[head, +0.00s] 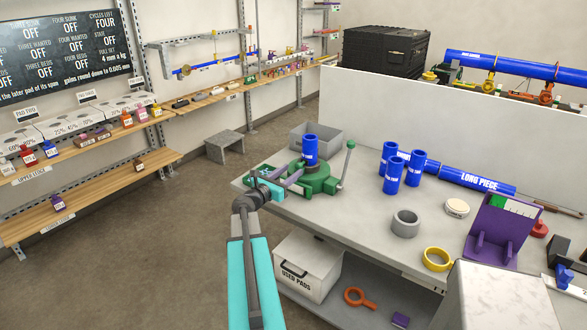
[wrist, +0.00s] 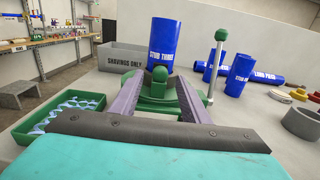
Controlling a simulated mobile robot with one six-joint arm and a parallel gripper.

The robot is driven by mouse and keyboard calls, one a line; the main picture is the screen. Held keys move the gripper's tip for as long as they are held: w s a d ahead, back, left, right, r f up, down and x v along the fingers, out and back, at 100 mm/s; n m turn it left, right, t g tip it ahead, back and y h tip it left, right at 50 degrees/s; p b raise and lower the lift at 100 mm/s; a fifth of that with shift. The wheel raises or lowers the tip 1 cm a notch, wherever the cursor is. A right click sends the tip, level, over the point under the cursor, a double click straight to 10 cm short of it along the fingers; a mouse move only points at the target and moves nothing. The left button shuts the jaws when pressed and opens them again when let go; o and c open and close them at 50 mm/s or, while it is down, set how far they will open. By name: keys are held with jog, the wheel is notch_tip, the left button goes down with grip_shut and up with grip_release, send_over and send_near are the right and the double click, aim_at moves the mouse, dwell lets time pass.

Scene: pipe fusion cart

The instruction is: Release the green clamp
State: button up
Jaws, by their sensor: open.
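The green clamp (head: 321,183) stands on the bench near its far left corner, with a blue stub (head: 310,148) upright in it. In the wrist view the stub (wrist: 164,42) reads "STUB THREE" and the clamp (wrist: 158,88) lies straight ahead. The clamp's lever (head: 345,165) stands up at its right side with a round knob on top; it also shows in the wrist view (wrist: 215,68). My gripper (head: 291,175) is at the clamp's near left side. Its purple fingers (wrist: 158,88) are apart, with the clamp's near part between or just beyond them; contact is unclear.
A grey "SHAVINGS ONLY" bin (wrist: 118,58) stands behind the clamp. A green tray of shavings (wrist: 58,115) is at the left. A grey ring (head: 405,224) sits nearer.

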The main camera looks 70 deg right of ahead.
aim_at(301, 164)
jog(key=shift+p+x, duration=0.35)
jog(key=shift+x, duration=1.1)
jog(key=shift+a, duration=0.1)
grip_shut()
